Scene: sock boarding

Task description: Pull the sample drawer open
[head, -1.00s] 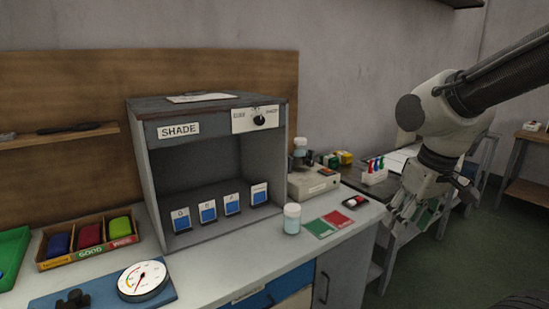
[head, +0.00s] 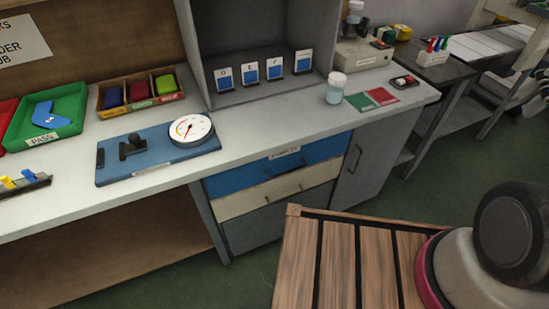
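The sample drawer (head: 250,178) is the blue top front in the bench unit, under the worktop, with a bar handle (head: 283,169) and a small white label that is hard to read. Its front looks flush with the unit, so it appears closed. A pale and dark part at the right edge seems to be my gripper (head: 541,82). It is cut off by the frame, far to the right of the drawer and not touching it. Its fingers cannot be made out.
A cream drawer (head: 240,206) sits below the blue one, and a grey cupboard door (head: 346,167) stands right of it. On the worktop (head: 240,143) are a dial gauge (head: 191,130), a lidded jar (head: 335,89) and a green tray (head: 70,127). Green floor shows before the unit.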

